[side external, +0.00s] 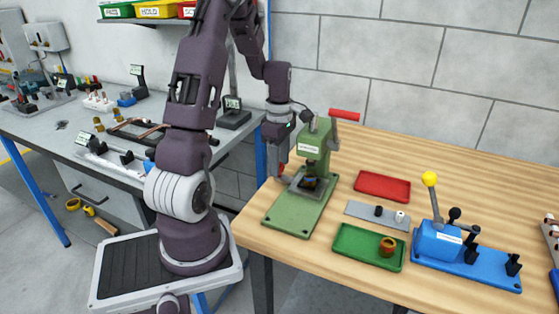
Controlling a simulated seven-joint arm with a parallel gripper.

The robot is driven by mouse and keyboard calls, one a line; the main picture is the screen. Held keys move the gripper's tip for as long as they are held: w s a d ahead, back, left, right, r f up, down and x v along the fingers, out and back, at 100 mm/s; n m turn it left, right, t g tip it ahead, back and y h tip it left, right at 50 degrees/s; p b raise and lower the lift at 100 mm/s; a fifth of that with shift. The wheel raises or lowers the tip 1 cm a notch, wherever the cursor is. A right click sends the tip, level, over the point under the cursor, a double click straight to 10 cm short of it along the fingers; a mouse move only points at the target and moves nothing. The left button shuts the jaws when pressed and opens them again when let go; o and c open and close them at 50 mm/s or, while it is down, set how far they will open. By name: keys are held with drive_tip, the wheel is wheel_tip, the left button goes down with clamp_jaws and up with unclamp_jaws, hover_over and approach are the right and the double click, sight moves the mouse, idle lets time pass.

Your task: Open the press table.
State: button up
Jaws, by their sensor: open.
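The green press (314,140) stands on its green base plate (290,217) near the left edge of the wooden table. Its red handle (345,114) points to the right at the top. The grey press table (297,186) sits low on the press under the ram. A small dark part with an orange-brown band (310,183) is at its middle, and its detail is too small to tell. My gripper (281,172) is open and points down just left of the press column, beside the press table's left side. I cannot tell whether it touches the press table.
A red tray (382,186) lies right of the press. A grey plate with two small pegs (362,210) and a green tray (350,250) holding a copper-brown ring-shaped part (387,246) lie in front. A blue fixture with a yellow-knobbed lever (437,240) stands further right.

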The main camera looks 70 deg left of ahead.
drive_tip(key=shift+c, duration=0.3)
clamp_jaws()
drive_tip(key=shift+r, duration=0.1)
idle(1.0)
